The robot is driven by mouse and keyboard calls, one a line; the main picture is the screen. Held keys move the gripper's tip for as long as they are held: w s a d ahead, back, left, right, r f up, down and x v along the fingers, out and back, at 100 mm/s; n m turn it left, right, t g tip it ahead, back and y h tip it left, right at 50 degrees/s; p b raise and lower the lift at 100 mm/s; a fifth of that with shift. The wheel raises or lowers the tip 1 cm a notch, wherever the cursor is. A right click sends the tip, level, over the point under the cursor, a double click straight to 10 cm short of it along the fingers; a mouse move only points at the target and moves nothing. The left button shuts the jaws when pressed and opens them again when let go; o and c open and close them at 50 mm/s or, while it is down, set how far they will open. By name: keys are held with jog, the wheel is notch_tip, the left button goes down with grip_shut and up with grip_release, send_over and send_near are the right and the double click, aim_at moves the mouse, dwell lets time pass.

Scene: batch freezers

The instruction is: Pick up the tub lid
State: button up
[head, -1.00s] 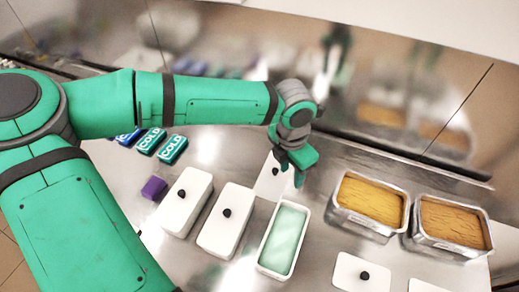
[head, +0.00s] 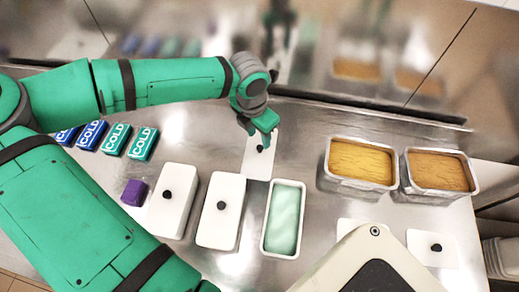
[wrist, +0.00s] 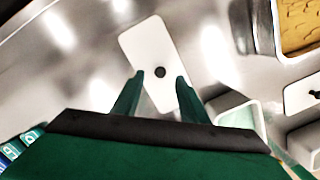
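A white rectangular tub lid (head: 257,167) with a black knob lies flat on the steel counter, just behind the open tub of mint-green contents (head: 283,218). My gripper (head: 262,127) is over the far part of this lid, pointing down and partly covering it. In the wrist view the same lid (wrist: 148,47) lies ahead of my gripper (wrist: 160,82), its black knob (wrist: 160,72) showing between the two green fingertips. The fingers are spread apart with nothing held. The height gap between the fingertips and the knob is hard to judge.
Two white lidded tubs (head: 174,205) (head: 221,215) and a purple block (head: 134,193) stand left of the mint tub. Yellow (head: 360,163) and orange-brown (head: 438,171) filled pans stand right. Another lid (head: 436,258) lies front right. Several COLD packs (head: 117,137) lie at far left.

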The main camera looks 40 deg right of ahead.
aim_at(260, 147)
notch_tip(260, 147, down, 4)
jog(key=shift+w+d+f, duration=0.1)
jog(key=shift+f, duration=0.55)
jog(key=shift+s, duration=0.2)
grip_shut()
